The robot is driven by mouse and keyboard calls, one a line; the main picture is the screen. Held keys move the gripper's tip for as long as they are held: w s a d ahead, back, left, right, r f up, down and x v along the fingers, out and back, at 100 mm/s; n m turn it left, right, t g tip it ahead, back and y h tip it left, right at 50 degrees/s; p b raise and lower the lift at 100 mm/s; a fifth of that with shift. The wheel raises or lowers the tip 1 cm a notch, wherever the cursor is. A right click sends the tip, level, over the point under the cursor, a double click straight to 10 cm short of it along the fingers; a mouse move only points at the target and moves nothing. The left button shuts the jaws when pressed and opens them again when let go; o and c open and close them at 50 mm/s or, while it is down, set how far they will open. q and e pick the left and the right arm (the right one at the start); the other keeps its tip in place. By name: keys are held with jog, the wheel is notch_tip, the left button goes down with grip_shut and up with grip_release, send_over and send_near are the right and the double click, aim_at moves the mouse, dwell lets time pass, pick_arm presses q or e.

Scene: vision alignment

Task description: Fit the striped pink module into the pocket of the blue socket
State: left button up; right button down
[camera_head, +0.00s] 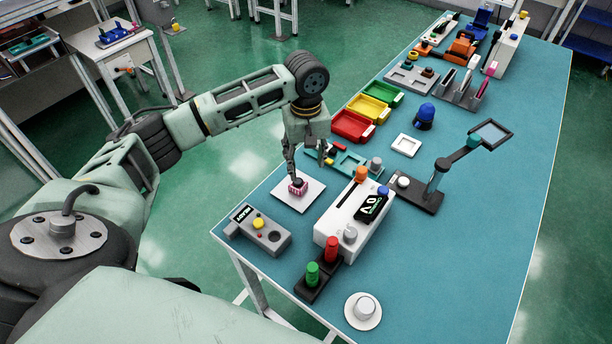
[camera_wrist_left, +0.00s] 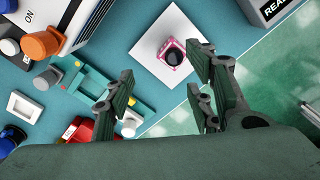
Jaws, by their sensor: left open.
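The striped pink module (camera_head: 297,187) sits on a white square plate (camera_head: 284,196) near the left edge of the blue-green table. It has a dark round top, clear in the left wrist view (camera_wrist_left: 172,56). My left gripper (camera_head: 307,170) is open and empty above the plate, with one finger overlapping the module in the head view. In the left wrist view the module lies beyond the fingertips (camera_wrist_left: 160,88), nearer the right finger, not between them. I cannot tell which blue part is the socket; a blue domed piece (camera_head: 425,112) stands farther back. My right gripper is not in view.
A white box with an orange knob (camera_head: 342,221) and a teal fixture (camera_head: 347,165) stand right of the plate. A grey box with a yellow button (camera_head: 262,236) is in front. Red, yellow and green bins (camera_head: 350,127) lie behind. Bare table lies at right.

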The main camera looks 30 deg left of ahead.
aim_at(302, 180)
pick_arm(q)
jog(key=f, duration=0.2)
jog(key=f+p, duration=0.1)
jog(key=f, duration=0.4)
jog(key=shift+s+a+f, duration=0.1)
jog(key=shift+s+a, duration=0.3)
jog(key=c, duration=1.2)
